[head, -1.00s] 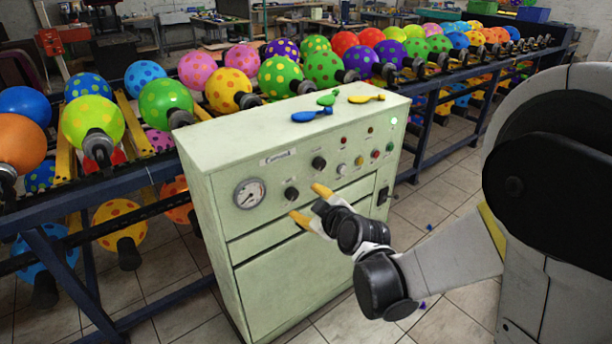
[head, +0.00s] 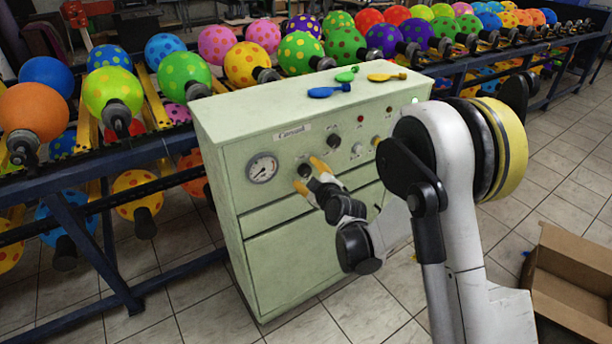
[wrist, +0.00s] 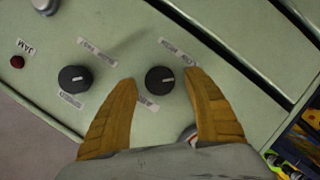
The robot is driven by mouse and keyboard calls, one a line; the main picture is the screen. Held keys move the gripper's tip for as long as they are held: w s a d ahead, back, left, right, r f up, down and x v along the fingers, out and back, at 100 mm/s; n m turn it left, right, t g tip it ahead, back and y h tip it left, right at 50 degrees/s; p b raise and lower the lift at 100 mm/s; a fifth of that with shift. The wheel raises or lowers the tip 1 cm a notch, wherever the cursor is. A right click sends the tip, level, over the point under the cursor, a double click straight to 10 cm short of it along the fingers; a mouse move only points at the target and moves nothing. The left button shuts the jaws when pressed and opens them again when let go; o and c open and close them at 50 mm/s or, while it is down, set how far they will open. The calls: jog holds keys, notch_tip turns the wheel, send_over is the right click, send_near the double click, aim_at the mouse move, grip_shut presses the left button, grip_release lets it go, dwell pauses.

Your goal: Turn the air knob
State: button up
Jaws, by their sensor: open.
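A pale green control cabinet (head: 300,225) stands in the middle of the head view. Its front has a round gauge (head: 263,168), a lower black knob (head: 304,170) beside the gauge, and an upper black knob (head: 334,141). My gripper (head: 308,175) has yellow fingers and is at the lower knob. In the wrist view my open gripper (wrist: 160,76) has one finger on each side of this black knob (wrist: 160,80), with gaps showing. The other knob (wrist: 74,78) is left of the fingers.
Flat balloons, one blue (head: 328,90), lie on the cabinet top. A rack of dotted balloons (head: 246,66) runs behind and left. A red button with a label (wrist: 17,61) is on the panel. An open cardboard box (head: 572,280) stands on the floor at right.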

jog(key=shift+w+a+f, duration=0.1)
jog(key=shift+w+a, duration=0.1)
jog(key=shift+w, duration=0.25)
jog(key=shift+c, duration=0.5)
jog(key=c, duration=1.1)
jog(key=shift+m, duration=0.3)
jog(key=m+g+y, duration=0.1)
jog(key=m, duration=0.1)
jog(key=shift+d+m, duration=0.1)
jog(key=shift+m, duration=0.2)
jog(key=m+y, duration=0.1)
jog(key=m, duration=0.1)
jog(key=m+g+y, duration=0.1)
jog(key=m, duration=0.1)
jog(key=shift+w+d+g, duration=0.1)
jog(key=shift+g, duration=0.2)
jog(key=m+y, duration=0.2)
jog(key=m, duration=0.1)
jog(key=shift+m+g, duration=0.3)
jog(key=shift+m, duration=0.1)
jog(key=shift+c, duration=0.2)
jog(key=m+y, duration=0.1)
jog(key=m, duration=0.2)
jog(key=shift+f+y, duration=0.1)
jog(key=shift+y, duration=0.3)
jog(key=shift+m, duration=0.3)
